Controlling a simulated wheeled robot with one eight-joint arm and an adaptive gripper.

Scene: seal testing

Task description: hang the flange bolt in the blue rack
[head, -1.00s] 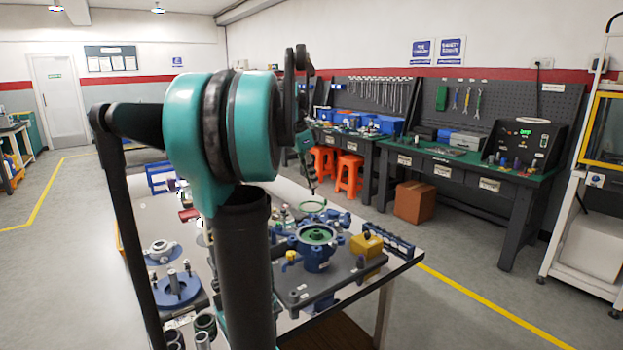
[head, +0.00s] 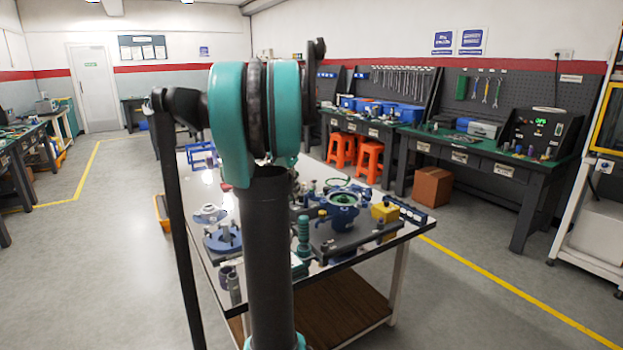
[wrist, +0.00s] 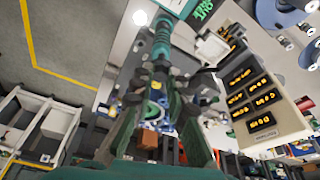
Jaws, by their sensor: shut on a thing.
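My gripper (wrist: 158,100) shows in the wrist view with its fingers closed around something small. That held thing is dark and partly hidden by the fingers, so I cannot make out its shape or confirm that it is the flange bolt. A teal ribbed post (wrist: 161,42) shows just beyond the fingertips; I cannot tell if they touch. In the head view my own arm hides the gripper. A blue open-frame rack (head: 201,155) stands at the far left end of the work table (head: 345,262).
A blue flanged housing (head: 343,212) sits on a dark plate, with a yellow block (head: 385,212) and a dark blue strip holder (head: 410,214) to its right. A blue round flange (head: 222,239) lies left of my arm.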

